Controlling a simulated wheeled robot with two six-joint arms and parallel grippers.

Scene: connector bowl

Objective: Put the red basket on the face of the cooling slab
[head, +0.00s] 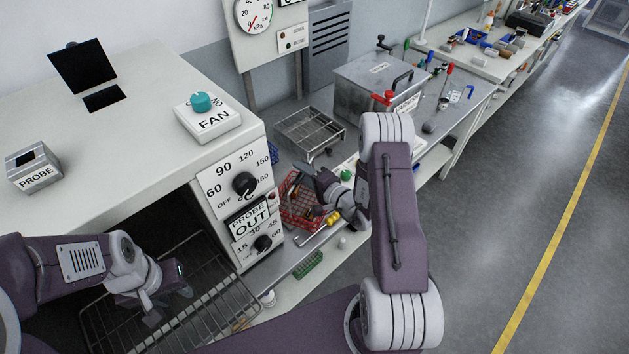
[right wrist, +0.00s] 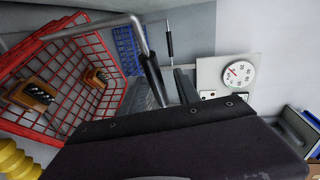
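The red basket (head: 298,212) is a wire-mesh basket on the bench beside the oven's control panel, holding small parts. It fills the left of the right wrist view (right wrist: 60,90), with a grey metal bar (right wrist: 85,28) across its top. My right gripper (head: 312,181) is at the basket's upper right. I cannot pick out the cooling slab with certainty.
A wire rack tray (head: 310,132) stands behind the basket, and a metal tank (head: 375,85) with a red-handled lever is to the right. A green basket (head: 308,265) sits on the lower shelf. The floor at the right is clear.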

